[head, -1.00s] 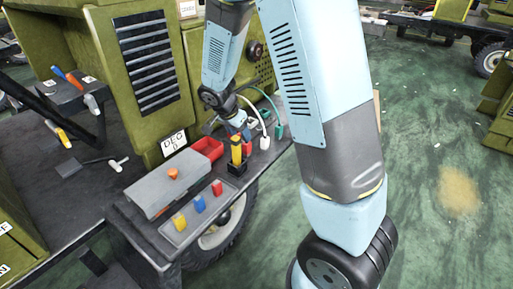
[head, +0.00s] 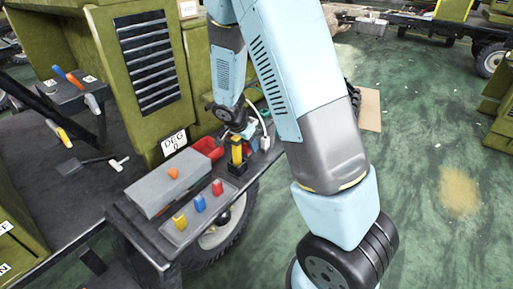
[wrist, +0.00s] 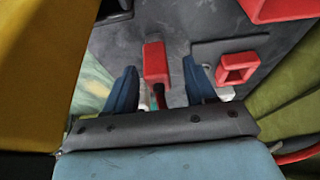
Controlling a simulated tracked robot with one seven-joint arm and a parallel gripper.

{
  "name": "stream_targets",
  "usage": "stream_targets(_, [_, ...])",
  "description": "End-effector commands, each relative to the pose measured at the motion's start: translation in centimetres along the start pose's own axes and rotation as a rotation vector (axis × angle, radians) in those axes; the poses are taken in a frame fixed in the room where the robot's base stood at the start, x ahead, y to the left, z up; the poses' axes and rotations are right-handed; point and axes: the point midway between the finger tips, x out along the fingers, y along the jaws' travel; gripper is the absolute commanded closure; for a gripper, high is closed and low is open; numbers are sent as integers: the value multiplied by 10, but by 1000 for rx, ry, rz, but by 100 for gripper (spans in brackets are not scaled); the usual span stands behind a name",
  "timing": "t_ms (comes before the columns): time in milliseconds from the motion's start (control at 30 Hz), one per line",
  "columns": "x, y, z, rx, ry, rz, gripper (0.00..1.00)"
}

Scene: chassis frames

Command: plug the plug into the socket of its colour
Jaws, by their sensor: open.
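In the wrist view a red plug (wrist: 156,60) with a dark lead lies between the two blue fingers of my gripper (wrist: 159,68). The fingers are open, with a gap on each side of the plug. A hollow red socket (wrist: 237,68) sits on a dark plate just right of the right finger. In the head view my gripper (head: 248,131) is low over the far end of the shelf, and my arm partly hides it. I cannot make out the red plug there. A white lead (head: 262,120) shows beside my gripper.
A yellow post (head: 237,152) stands close to my gripper, beside a red bin (head: 208,148). A grey box (head: 165,190) and a tray with yellow (head: 180,221), blue (head: 199,204) and red (head: 217,187) pieces are nearer on the shelf. The shelf edge drops to the green floor.

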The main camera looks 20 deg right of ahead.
Motion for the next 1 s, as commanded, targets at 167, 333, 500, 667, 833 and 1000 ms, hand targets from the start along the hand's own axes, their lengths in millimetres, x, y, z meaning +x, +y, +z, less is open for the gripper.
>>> stream_targets(167, [0,0,0,0,0,0,54])
stream_targets(333, [0,0,0,1,0,0,71])
stream_targets(500, [0,0,0,1,0,0,87])
stream_targets(667, [0,0,0,1,0,0,100])
stream_targets(833, [0,0,-1,1,0,0,100])
stream_targets(1000, [-5,0,-3,3,0,-1,100])
